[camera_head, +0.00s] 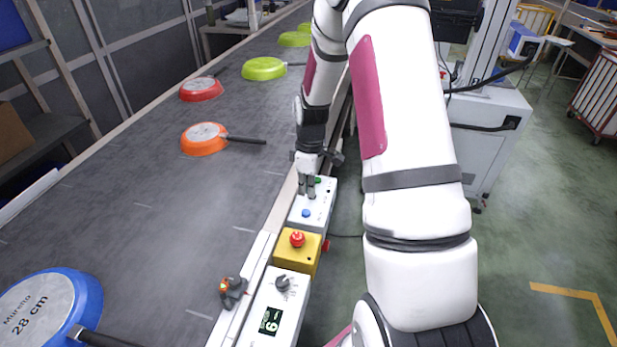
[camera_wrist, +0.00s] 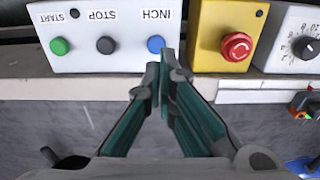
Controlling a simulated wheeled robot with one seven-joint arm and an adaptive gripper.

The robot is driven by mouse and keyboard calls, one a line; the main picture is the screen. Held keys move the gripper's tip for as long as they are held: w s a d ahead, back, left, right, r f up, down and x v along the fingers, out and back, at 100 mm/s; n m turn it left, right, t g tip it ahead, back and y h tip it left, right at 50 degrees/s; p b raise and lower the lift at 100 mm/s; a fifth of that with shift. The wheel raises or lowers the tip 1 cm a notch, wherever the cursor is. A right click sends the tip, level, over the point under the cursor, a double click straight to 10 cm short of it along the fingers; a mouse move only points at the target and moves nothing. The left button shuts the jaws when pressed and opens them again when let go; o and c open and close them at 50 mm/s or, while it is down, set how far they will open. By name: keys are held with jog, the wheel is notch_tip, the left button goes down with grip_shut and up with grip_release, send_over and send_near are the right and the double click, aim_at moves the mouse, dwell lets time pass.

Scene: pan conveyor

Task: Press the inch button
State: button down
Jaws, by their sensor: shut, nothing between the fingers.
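The white button box (camera_head: 321,206) stands on the right edge of the conveyor. In the wrist view its front (camera_wrist: 125,60) carries a green START button (camera_wrist: 60,46), a black STOP button (camera_wrist: 106,45) and a blue INCH button (camera_wrist: 156,44). The blue INCH button also shows in the head view (camera_head: 306,213), uncovered. My gripper (camera_wrist: 160,62) is shut and empty, its tips just below the INCH button in the wrist view. In the head view my gripper (camera_head: 306,192) hangs over the box, near the blue button. I cannot tell the gap from tips to box.
A yellow box with a red emergency button (camera_head: 297,239) adjoins the button box, then a white dial box (camera_head: 275,309) with a display. Several pans, including an orange one (camera_head: 204,139) and a blue one (camera_head: 45,308), lie on the conveyor belt (camera_head: 180,220). A small clamp-like device (camera_head: 232,291) sits on the rail.

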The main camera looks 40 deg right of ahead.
aim_at(306, 214)
notch_tip(306, 214, down, 7)
jog(key=shift+w+a+f, duration=0.1)
jog(key=shift+w+f, duration=0.05)
jog(key=shift+f, duration=0.05)
dwell(0.4)
jog(key=shift+f, duration=0.95)
jog(key=shift+a+f, duration=0.1)
jog(key=shift+f, duration=0.05)
jog(key=shift+r, duration=0.55)
notch_tip(306, 214, up, 14)
jog(key=p, duration=0.1)
jog(key=shift+s+d+f, duration=0.2)
jog(key=shift+d, duration=0.15)
jog(key=shift+d, duration=0.1)
dwell(3.6)
